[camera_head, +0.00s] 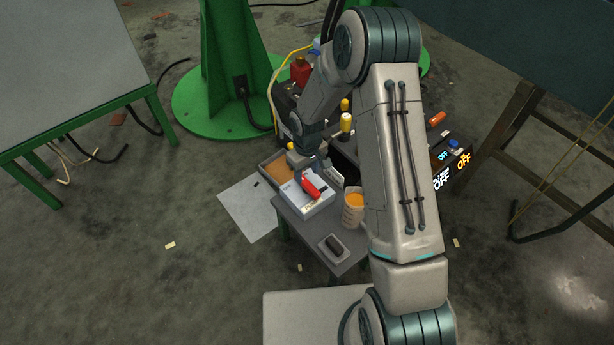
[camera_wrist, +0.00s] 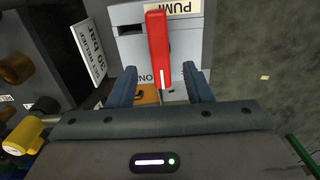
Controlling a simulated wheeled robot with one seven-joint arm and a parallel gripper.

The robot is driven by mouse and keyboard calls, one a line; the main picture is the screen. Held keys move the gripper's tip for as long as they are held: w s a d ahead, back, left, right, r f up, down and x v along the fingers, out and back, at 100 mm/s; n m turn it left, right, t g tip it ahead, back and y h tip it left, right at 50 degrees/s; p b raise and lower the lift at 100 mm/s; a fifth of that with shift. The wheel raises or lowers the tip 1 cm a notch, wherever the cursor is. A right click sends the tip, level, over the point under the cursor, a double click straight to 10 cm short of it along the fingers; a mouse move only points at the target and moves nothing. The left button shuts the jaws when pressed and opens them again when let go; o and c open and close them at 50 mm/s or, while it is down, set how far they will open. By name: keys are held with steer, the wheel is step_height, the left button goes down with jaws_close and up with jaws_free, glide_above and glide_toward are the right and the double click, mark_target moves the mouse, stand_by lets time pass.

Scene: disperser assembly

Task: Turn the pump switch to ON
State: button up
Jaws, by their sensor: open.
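The pump box (camera_head: 322,207) is a light grey box on the small dark table. Its red switch handle (camera_head: 312,188) lies on top and also shows in the wrist view (camera_wrist: 158,40). A PUMP label (camera_wrist: 172,7) appears upside down at the top of the wrist view. Upside-down ON lettering (camera_wrist: 146,78) shows left of the handle's white-marked end, partly hidden. My gripper (camera_wrist: 161,84) is open, with a blue-grey finger on each side of that end. Gaps show between handle and fingers; I cannot tell the height difference. Any OFF marking on the pump box is not visible.
A beaker of orange liquid (camera_head: 353,206) stands close right of the pump box. A small dark device (camera_head: 334,247) lies in front. A brown-topped tray (camera_head: 275,168) is behind left. Machinery with lit OFF displays (camera_head: 463,160) stands right. A "30 bar" relief sign (camera_wrist: 92,52) is beside the pump box.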

mark_target(307, 183)
step_height(307, 183, up, 9)
steer(key=p, duration=0.2)
stand_by(0.5)
